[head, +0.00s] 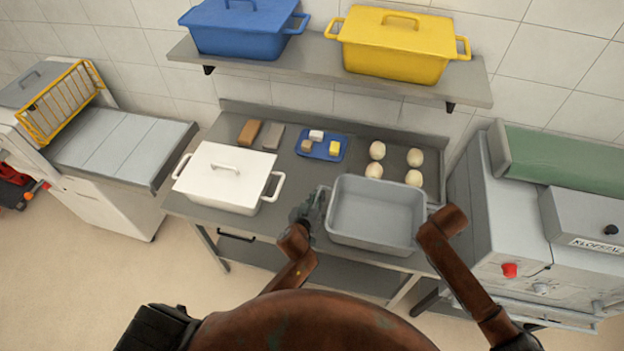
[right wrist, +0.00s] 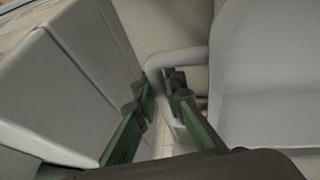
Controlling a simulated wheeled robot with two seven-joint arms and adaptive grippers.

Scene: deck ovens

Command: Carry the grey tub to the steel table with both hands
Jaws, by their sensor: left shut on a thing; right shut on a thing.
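The grey tub (head: 376,212) is empty and looks level, over the front right part of the steel table (head: 290,176). I cannot tell whether it rests on the table or hangs just above it. My left gripper (head: 317,203) is shut on the tub's left handle. My right gripper is hidden behind my arm in the head view. In the right wrist view my right gripper (right wrist: 162,88) is shut on the tub's right handle (right wrist: 158,66), beside the tub's pale wall (right wrist: 265,75).
A white lidded pot (head: 225,178) stands left of the tub. Behind are a blue tray (head: 321,150) with small blocks and several dough balls (head: 377,150). A shelf (head: 320,65) with blue and yellow pots hangs above. A grey machine (head: 510,235) stands close on the right.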

